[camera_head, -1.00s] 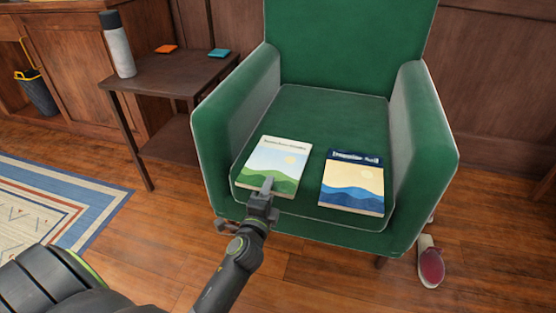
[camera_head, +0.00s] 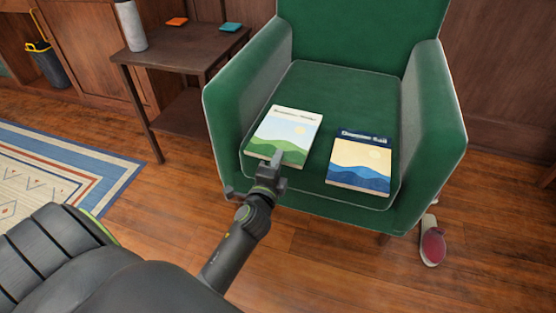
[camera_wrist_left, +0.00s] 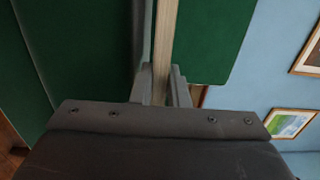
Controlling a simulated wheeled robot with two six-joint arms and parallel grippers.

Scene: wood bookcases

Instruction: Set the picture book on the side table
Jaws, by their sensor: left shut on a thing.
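The picture book with green hills and a pale sky on its cover (camera_head: 290,128) is at the left of the green armchair's seat. My left gripper (camera_head: 277,158) is shut on its front edge. In the left wrist view the book's pale page edge (camera_wrist_left: 163,45) stands between the two fingers (camera_wrist_left: 161,85). I cannot tell for sure whether the book is clear of the seat. The dark wooden side table (camera_head: 180,58) stands left of the armchair. My right gripper is not in view.
A second book with blue waves (camera_head: 360,165) lies on the seat of the armchair (camera_head: 345,85), to the right. A grey bottle (camera_head: 131,27), an orange item (camera_head: 177,21) and a teal item (camera_head: 229,27) are on the table. The front middle of the tabletop is bare.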

